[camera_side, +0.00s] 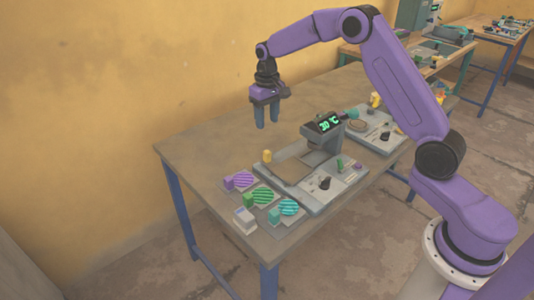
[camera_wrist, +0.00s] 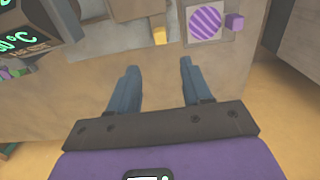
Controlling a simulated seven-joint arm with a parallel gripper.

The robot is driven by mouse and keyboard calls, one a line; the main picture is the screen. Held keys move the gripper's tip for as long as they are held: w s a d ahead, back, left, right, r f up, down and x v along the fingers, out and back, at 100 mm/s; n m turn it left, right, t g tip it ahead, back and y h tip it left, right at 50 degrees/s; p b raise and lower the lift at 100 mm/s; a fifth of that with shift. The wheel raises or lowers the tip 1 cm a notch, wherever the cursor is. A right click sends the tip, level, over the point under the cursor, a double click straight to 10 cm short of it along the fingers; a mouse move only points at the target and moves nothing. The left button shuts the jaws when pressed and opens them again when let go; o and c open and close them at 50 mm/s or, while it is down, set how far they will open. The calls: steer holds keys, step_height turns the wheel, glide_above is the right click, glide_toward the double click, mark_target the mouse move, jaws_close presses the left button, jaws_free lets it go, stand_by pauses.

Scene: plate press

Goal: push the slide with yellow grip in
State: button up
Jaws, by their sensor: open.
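The yellow grip (camera_side: 266,156) stands upright at the back left corner of the grey press base (camera_side: 318,193). It also shows small near the top middle in the wrist view (camera_wrist: 159,35). How far the slide under it is out is too small to tell. The press head (camera_side: 322,124) with a green "30 °C" display stands to the right of the grip. My gripper (camera_side: 267,123) hangs above the back of the table, fingers pointing down, open and empty. In the wrist view, the fingers (camera_wrist: 158,68) are apart, with the yellow grip beyond the gap between them.
Striped purple (camera_side: 239,180), green (camera_side: 259,195) and teal (camera_side: 288,207) plates with coloured blocks lie at the table's front left, by a pale block (camera_side: 245,220). A second device (camera_side: 380,132) stands to the right. The table's back left is clear.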

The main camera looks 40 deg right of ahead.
mark_target(268, 152)
step_height(268, 152, down, 14)
steer(key=shift+r, duration=0.15)
stand_by(0.3)
jaws_close()
steer(key=shift+d, duration=0.1)
